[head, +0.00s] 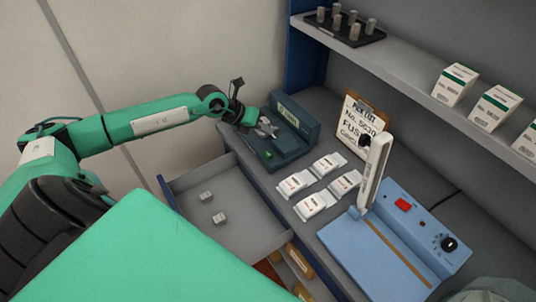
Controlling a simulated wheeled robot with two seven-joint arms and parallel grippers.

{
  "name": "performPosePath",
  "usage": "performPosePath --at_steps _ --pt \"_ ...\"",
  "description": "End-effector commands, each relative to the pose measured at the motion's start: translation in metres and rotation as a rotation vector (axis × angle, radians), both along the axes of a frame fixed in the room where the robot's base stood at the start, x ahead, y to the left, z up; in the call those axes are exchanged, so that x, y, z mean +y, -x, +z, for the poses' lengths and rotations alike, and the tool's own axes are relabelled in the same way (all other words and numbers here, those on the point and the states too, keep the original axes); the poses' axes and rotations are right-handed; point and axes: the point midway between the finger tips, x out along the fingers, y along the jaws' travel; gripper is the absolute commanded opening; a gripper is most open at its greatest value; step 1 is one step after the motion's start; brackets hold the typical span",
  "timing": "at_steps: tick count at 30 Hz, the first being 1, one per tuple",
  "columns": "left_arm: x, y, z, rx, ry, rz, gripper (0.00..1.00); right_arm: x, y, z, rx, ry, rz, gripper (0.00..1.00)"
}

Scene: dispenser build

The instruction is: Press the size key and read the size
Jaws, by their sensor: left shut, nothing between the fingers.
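A dark teal device (297,119) with a light label on its raised back stands on the bench at the drawer's far end. A small bright green spot (268,154) shows on its low front part; I cannot tell whether it is a key or a display. No size reading is legible. My left gripper (268,130) is shut and empty, over the left part of this device; I cannot tell whether it touches it. The gripper hides part of the device's top. My right gripper is not in view.
A blue sealer-like machine (395,250) with a raised white arm stands right. An open drawer (245,236) holds two small grey pieces. A shelf (420,85) overhangs the bench.

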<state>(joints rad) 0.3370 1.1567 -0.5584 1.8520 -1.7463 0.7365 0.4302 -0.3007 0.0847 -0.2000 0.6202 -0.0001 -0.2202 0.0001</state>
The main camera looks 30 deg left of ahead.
Motion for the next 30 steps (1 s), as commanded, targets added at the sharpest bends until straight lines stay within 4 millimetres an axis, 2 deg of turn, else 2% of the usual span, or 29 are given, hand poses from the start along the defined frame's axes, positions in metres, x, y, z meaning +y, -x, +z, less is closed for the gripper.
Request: performPosePath --at_steps 9,15,19,30 --pt "0.000 0.000 -0.047 0.001 0.000 0.000 0.00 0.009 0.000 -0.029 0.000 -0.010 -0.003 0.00" --pt "0.000 0.000 -0.071 0.000 0.000 0.000 0.00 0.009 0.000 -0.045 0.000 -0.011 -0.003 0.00" --pt "0.000 0.000 -0.077 -0.001 0.000 0.001 0.00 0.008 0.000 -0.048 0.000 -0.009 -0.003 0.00" --pt "0.000 0.000 -0.076 0.000 0.000 0.000 0.00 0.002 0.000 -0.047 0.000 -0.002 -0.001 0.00"
